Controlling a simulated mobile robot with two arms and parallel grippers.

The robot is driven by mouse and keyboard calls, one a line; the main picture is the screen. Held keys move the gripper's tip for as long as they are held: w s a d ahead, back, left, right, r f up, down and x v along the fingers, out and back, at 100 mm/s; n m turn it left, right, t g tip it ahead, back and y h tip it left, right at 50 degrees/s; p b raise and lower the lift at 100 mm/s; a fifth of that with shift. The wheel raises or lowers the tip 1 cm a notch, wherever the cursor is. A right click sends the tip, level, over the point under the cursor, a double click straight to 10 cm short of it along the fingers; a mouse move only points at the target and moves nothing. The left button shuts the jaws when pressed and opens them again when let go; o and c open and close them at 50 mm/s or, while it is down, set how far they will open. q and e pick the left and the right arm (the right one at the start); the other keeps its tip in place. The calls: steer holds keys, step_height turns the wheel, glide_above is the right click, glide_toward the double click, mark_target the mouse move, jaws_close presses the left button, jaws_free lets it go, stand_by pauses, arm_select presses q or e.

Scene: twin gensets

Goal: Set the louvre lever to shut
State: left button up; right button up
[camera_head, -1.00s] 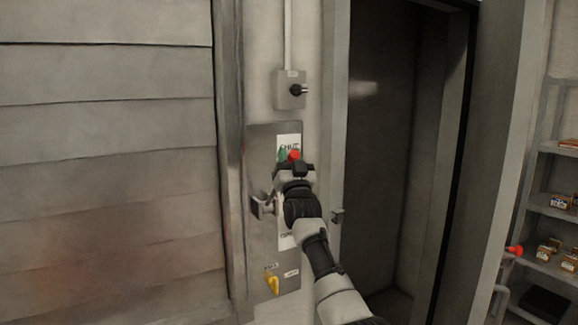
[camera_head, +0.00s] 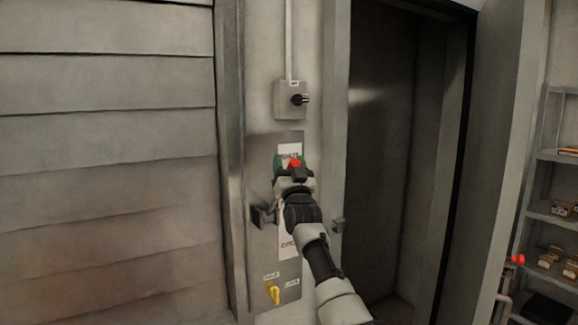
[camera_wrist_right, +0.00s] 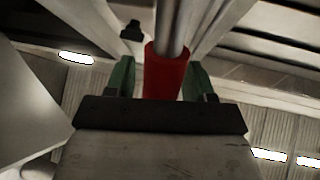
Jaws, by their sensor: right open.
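The louvre lever's red grip (camera_head: 294,163) is at the upper part of the metal panel (camera_head: 262,160), by the "SHUT" label (camera_head: 289,151). In the right wrist view the red grip (camera_wrist_right: 166,75) is on a metal rod (camera_wrist_right: 172,25). My right gripper (camera_head: 290,160) is at the grip, its arm hiding the middle of the panel and most of the lever. In the wrist view its green fingers (camera_wrist_right: 160,80) are on either side of the red grip, open; contact cannot be told. My left gripper is not in view.
A lower label (camera_head: 289,245) is partly hidden by my arm. A yellow selector (camera_head: 273,294) sits at the panel's bottom and a black knob box (camera_head: 290,99) above. Louvre slats (camera_head: 105,150) fill the left, a dark doorway (camera_head: 385,150) the right, shelves (camera_head: 555,215) far right.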

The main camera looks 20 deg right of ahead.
steer(key=b+v, duration=0.5)
steer(key=v, duration=0.5)
steer(key=shift+s+f+b, duration=0.25)
steer(key=shift+f+b, duration=0.05)
